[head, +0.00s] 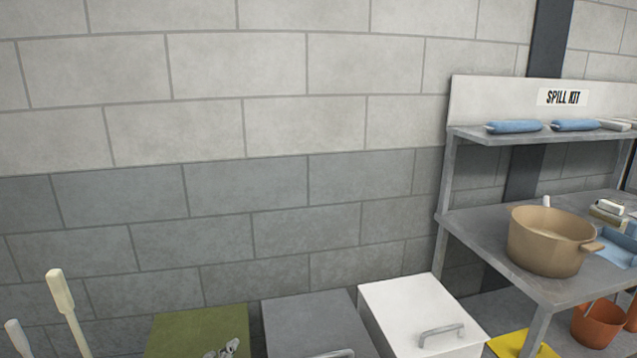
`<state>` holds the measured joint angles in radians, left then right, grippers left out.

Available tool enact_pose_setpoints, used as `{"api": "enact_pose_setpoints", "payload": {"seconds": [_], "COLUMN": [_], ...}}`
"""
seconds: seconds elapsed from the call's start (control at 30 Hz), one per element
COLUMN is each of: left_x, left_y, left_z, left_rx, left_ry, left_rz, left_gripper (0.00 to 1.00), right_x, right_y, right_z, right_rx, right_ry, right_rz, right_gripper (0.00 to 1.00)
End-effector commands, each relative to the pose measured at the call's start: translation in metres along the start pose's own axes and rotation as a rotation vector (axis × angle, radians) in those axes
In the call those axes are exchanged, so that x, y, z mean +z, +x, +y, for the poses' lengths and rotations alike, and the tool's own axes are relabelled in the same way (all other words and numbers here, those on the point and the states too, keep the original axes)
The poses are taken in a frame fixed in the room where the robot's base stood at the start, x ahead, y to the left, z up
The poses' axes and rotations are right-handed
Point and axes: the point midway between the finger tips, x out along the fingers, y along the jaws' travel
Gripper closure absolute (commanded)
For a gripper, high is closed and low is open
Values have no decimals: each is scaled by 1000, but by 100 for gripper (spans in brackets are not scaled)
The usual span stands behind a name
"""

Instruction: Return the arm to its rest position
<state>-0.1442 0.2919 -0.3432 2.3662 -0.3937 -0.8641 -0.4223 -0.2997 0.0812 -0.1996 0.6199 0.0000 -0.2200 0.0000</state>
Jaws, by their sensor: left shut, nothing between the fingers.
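My left gripper (224,350) shows only as a small grey tip at the bottom edge, in front of the green bin lid (195,330). Its fingers look closed, with nothing seen between them. The rest of that arm is below the picture. My right gripper and arm are not in view.
Beside the green lid stand a grey bin (305,318) and a white bin (405,308) with handles. Two pale handles (62,292) rise at the lower left. A metal shelf (490,222) at right holds a tan pot (545,245); an orange bucket (597,325) sits below.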

Motion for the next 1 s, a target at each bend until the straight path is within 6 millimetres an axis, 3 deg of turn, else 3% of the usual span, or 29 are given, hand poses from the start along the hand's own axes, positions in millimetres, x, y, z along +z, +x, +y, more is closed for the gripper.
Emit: {"api": "enact_pose_setpoints", "payload": {"seconds": [0.03, 0.1, 0.2, 0.4, 0.63, 0.7, 0.87, 1.0], "left_x": [29, 64, 102, 143, 166, 177, 202, 229], "left_y": [-11, -30, -64, -131, -207, -191, -174, -163], "left_z": [26, 59, 101, 159, 202, 220, 259, 302], "left_rx": [82, 185, 306, 468, 601, 601, 613, 627], "left_ry": [-104, -241, -403, -614, -781, -769, -761, -753], "left_rz": [-99, -236, -415, -690, -959, -955, -969, -986], "left_gripper": [100, 100, 100, 100, 100, 100, 100, 100], "right_x": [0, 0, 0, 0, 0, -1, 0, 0], "right_y": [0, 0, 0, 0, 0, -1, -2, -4], "right_z": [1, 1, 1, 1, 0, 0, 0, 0], "right_rx": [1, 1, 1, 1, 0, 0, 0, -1], "right_ry": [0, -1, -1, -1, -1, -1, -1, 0], "right_rz": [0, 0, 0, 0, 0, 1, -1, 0], "right_gripper": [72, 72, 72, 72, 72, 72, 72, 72]}}
